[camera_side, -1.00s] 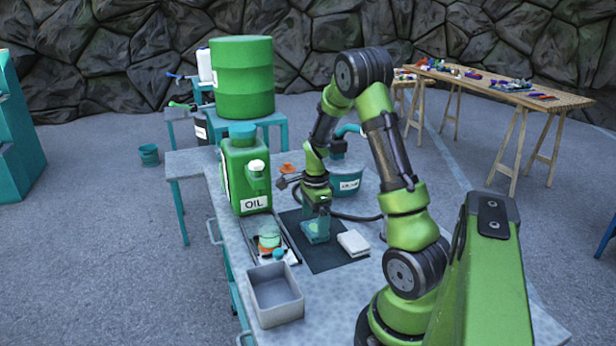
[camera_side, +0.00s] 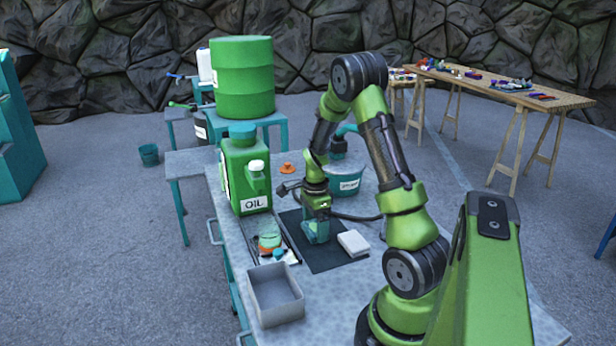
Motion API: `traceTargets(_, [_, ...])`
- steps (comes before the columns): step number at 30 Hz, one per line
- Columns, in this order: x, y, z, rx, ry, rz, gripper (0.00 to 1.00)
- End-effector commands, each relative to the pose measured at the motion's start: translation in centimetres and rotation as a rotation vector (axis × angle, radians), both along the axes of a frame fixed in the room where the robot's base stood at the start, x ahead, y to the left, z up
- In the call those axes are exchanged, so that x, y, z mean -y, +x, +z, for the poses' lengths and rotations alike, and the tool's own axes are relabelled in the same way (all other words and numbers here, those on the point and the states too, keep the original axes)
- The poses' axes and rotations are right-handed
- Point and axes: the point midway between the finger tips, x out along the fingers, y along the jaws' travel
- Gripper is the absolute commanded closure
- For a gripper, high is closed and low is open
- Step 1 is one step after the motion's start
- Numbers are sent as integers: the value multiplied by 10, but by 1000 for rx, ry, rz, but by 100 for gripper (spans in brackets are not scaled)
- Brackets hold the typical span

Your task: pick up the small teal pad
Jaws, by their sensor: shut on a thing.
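My gripper (camera_side: 317,232) points down over the dark mat (camera_side: 335,257) on the workbench. It is shut on the small teal pad, low at the mat. The pad is mostly hidden by the teal fingers, and its outline cannot be told apart from them. I cannot tell whether the pad touches the mat or is just clear of it. A white block (camera_side: 353,243) lies on the mat to the right of my gripper, apart from it.
A green oil can (camera_side: 246,180) stands to the left of my gripper. A grey open bin (camera_side: 276,294) stands at the front left. A tray with small parts (camera_side: 272,245) lies between them. A teal bucket (camera_side: 346,178) and an orange piece (camera_side: 287,169) are behind.

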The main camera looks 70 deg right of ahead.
Motion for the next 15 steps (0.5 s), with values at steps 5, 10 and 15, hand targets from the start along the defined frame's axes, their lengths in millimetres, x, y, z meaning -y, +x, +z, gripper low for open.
traceTargets(5, [0, 1, 14, 3, -3, 0, 46])
traceTargets(10, [0, 0, 38, 4, -4, 2, 46])
traceTargets(15, [-29, -30, 39, 1, 1, 2, 46])
